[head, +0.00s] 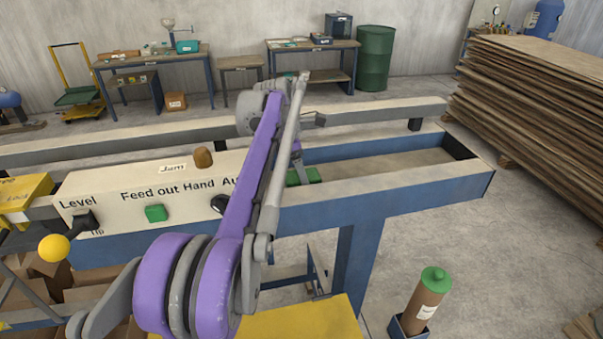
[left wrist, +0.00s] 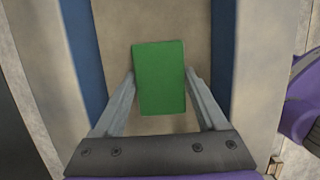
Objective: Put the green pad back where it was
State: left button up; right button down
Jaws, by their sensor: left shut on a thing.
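The green pad (left wrist: 160,80) is a flat green block between the two fingers of my left gripper (left wrist: 160,84) in the left wrist view. The fingers are shut on its sides. It is over a tan-grey strip between two blue edges; whether it touches the strip I cannot tell. In the head view the pad (head: 308,176) shows in part behind my purple arm, at the left end of the open blue frame (head: 385,201). The fingers are mostly hidden there. My right gripper is not in view.
A cream control panel (head: 130,190) with a green button (head: 155,213), a brown knob (head: 203,158) and a yellow ball lever (head: 54,248) stands left of my arm. A green-capped tube (head: 423,303) stands at the lower right. Stacked boards (head: 540,100) fill the far right.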

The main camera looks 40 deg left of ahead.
aim_at(289, 177)
pick_arm(q)
jog(key=o, duration=1.2)
jog(key=shift+f, duration=0.1)
jog(key=shift+o, duration=0.2)
jog(key=v, duration=1.2)
